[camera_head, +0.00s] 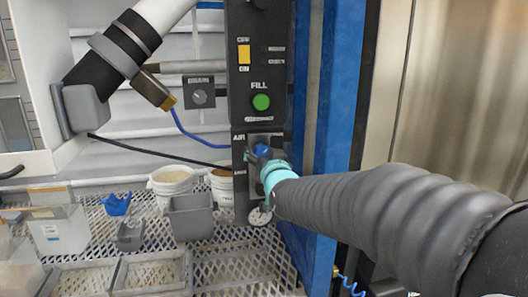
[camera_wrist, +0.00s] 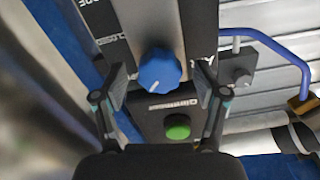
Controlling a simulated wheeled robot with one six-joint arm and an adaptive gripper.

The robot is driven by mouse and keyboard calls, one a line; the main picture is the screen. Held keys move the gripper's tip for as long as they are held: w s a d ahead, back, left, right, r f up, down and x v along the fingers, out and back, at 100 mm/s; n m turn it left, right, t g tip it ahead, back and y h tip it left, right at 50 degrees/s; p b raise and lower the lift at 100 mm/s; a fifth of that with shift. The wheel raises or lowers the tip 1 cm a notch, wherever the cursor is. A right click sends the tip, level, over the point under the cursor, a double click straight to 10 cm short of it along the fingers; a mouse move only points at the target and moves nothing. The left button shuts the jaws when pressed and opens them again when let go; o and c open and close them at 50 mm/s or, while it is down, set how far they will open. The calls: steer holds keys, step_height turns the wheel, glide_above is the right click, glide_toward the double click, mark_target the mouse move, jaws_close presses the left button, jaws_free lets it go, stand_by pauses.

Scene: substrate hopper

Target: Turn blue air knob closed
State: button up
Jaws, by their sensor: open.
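The blue air knob (camera_wrist: 158,70) is on the dark control panel, in the middle of the wrist view. A white pointer mark shows on its face, toward the bottom of that picture. In the head view the knob (camera_head: 263,150) shows beside the AIR label, partly hidden by my gripper. My gripper (camera_wrist: 162,88) is open, with one finger to each side of the knob. Gaps show between the fingers and the knob in the wrist view, and nothing is held. In the head view my arm reaches in from the right to the panel.
A green FILL button (camera_head: 261,102) and a yellow switch (camera_head: 244,54) are above the knob. A grey box with a small knob (camera_head: 199,93) is left of the panel. A blue post (camera_head: 338,90) stands right. White buckets (camera_head: 171,181) and a grey bin (camera_head: 191,216) stand on the mesh shelf.

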steer(key=shift+w+a, duration=0.1)
steer(key=shift+w, duration=0.3)
steer(key=c, duration=1.1)
steer(key=shift+c, duration=0.2)
